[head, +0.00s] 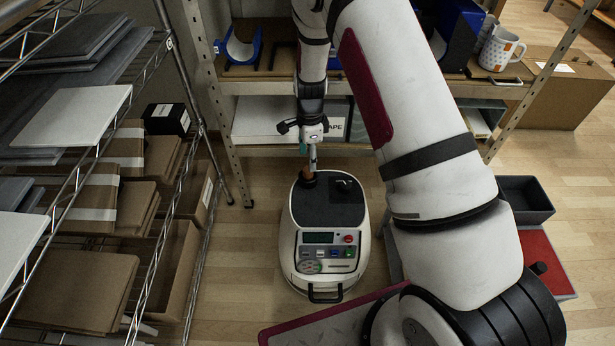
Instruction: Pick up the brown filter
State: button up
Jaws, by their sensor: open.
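A small brown piece (307,173), which looks like the brown filter, sits in a dark round holder at the far left corner of a white and dark grey machine (328,205). My gripper (309,160) points down just above the brown piece and is open. Its fingers are small in this view, and I cannot tell whether they touch the brown piece or stand around it. The lower part of the brown piece is hidden in the holder.
A wire rack with boxes (90,280) and grey panels stands close on the left. A shelf (270,88) behind holds blue holders and an orange-patterned mug (498,50). A dark bin (524,198) is at the right. Wooden floor is clear left of the machine.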

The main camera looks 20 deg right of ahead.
aim_at(308, 175)
jog(key=shift+s+a+f+b, duration=0.15)
jog(key=shift+f+b, duration=0.4)
jog(key=shift+f, duration=0.85)
jog(key=shift+w+a+f+b, duration=0.15)
jog(key=shift+f+b, duration=0.4)
jog(key=shift+f, duration=0.8)
jog(key=shift+s, duration=0.1)
jog(key=shift+r, duration=0.1)
grip_shut()
